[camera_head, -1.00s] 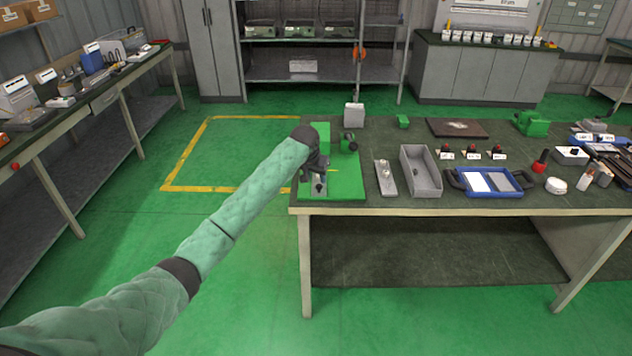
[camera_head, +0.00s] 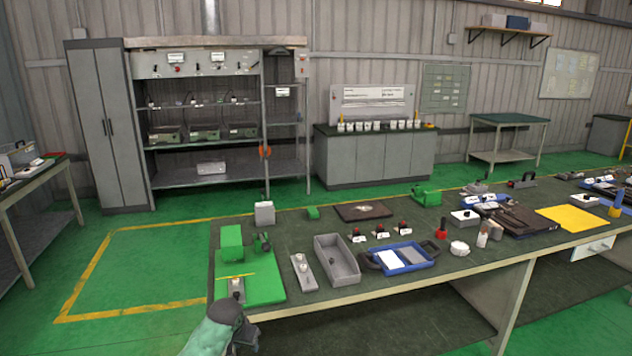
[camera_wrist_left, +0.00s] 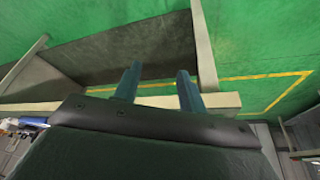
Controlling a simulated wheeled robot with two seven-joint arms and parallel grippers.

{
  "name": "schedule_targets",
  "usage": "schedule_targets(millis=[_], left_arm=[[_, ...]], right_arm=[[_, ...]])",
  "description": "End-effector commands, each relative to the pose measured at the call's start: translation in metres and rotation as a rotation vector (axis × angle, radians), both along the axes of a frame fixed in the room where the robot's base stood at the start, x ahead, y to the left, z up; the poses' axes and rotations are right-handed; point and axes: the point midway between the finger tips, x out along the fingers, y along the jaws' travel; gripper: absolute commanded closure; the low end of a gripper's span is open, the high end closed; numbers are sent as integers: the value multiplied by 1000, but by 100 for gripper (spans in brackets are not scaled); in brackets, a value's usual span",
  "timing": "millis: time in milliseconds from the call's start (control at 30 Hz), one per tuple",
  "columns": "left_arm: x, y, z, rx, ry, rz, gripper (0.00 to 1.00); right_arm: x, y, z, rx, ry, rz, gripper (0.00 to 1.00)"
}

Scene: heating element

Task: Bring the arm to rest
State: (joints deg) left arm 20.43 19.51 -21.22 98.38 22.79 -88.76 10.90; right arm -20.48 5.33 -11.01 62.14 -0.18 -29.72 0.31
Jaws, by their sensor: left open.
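My left arm, in a green quilted sleeve with a dark cuff, enters at the bottom of the head view. Its gripper (camera_head: 245,345) is at the near left corner of the workbench (camera_head: 380,292), low beside the front edge and partly cut off by the frame. In the left wrist view the two gripper fingers (camera_wrist_left: 158,85) stand apart with nothing between them. They show against the bench edge and the green floor. The green mat (camera_head: 262,284) with a small metal fixture (camera_head: 237,290) lies on the bench just beyond the gripper. My right gripper does not show.
A grey tray (camera_head: 337,262), a metal plate (camera_head: 304,272) and a blue-framed case (camera_head: 404,258) stand near the bench's front edge. A green block (camera_head: 232,243) stands on the mat. Yellow-outlined floor (camera_head: 140,280) left of the bench is free.

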Motion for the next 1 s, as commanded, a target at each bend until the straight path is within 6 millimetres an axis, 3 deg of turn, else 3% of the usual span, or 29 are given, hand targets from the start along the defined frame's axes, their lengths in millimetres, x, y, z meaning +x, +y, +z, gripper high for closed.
schedule_targets(millis=[33,200,433,700,1000], left_arm=[[-20,-7,-11,-5,5,-10,59],[-77,-21,-33,-11,9,-28,59],[-155,-31,-53,-17,15,-37,59],[-247,-32,-61,-14,21,-29,59],[-346,-21,-51,4,33,5,59]], right_arm=[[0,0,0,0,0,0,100],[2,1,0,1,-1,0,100],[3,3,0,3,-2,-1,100],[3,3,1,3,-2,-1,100],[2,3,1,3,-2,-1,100]])
